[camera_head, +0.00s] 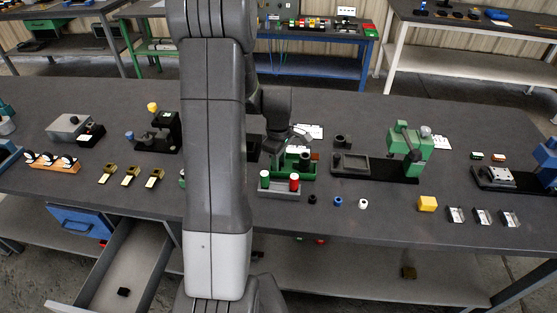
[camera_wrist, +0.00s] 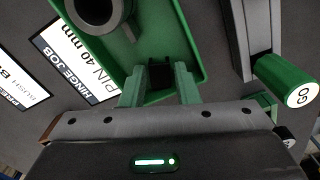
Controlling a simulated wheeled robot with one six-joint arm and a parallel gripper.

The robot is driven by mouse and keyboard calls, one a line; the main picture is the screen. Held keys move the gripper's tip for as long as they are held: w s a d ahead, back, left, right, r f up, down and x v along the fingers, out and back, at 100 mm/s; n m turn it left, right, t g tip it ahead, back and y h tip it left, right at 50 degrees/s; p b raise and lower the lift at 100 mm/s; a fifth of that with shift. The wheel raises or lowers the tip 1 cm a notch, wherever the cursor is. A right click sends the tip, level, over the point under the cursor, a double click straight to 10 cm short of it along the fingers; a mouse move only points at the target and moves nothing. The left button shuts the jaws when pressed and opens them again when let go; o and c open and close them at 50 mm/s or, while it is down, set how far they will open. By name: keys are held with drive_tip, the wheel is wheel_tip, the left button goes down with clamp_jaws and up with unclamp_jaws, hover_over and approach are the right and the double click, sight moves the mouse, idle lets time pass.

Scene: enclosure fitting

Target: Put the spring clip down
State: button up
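My gripper (camera_wrist: 161,78) points down over a green tray (camera_wrist: 211,75) in the wrist view. Its two green fingers are either side of a small black piece, which looks like the spring clip (camera_wrist: 160,73), and seem shut on it. The clip is at the fingertips, over the tray's floor; whether it touches the floor I cannot tell. In the head view my gripper (camera_head: 291,143) is over the same green tray (camera_head: 299,172), and the arm and wrist hide the clip.
A grey ring-shaped part (camera_wrist: 97,12) stands in the tray. A button box (camera_head: 280,188) with green and red buttons is in front of it. A green press (camera_head: 406,145) stands to the right. An open drawer (camera_head: 140,262) juts out at lower left.

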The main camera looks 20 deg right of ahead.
wheel_tip(320, 180, up, 12)
drive_tip(key=shift+r, duration=0.15)
idle(0.3)
drive_tip(key=shift+c, duration=0.2)
idle(1.2)
